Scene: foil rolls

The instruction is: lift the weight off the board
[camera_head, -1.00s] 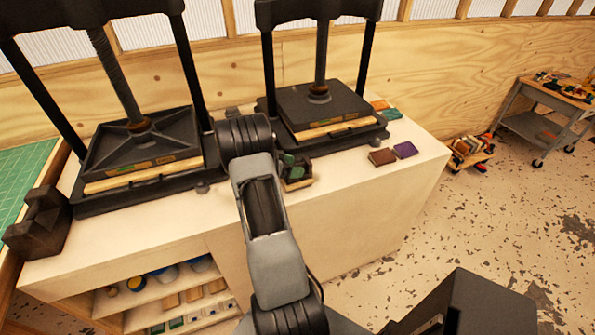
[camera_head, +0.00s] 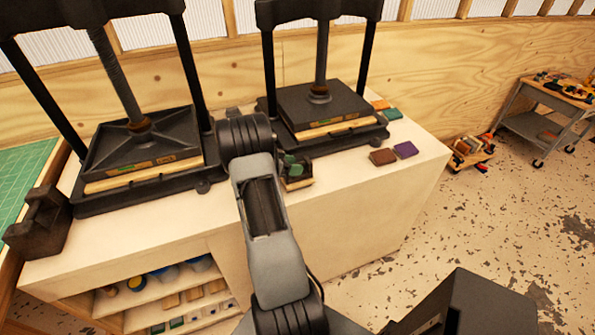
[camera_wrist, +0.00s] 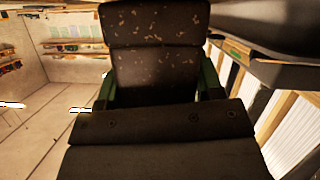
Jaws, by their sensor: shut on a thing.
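The weight is a dark block with pale worn specks; in the wrist view this weight (camera_wrist: 155,45) fills the upper middle. My gripper (camera_wrist: 157,88) has green-edged fingers on both sides of it and is shut on it. In the head view my gripper (camera_head: 293,163) is at the bench's front edge, right of the left press, with the weight (camera_head: 300,182) small and partly hidden by my arm. A pale strip shows low on it, perhaps the board. I cannot tell whether the weight touches what is below.
Two black screw presses (camera_head: 140,150) and (camera_head: 325,105) stand on the pale bench (camera_head: 225,225). Another dark handled block (camera_head: 40,225) sits at the far left. Small brown (camera_head: 383,157) and purple (camera_head: 405,150) pieces lie to the right. Open floor lies beyond the bench.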

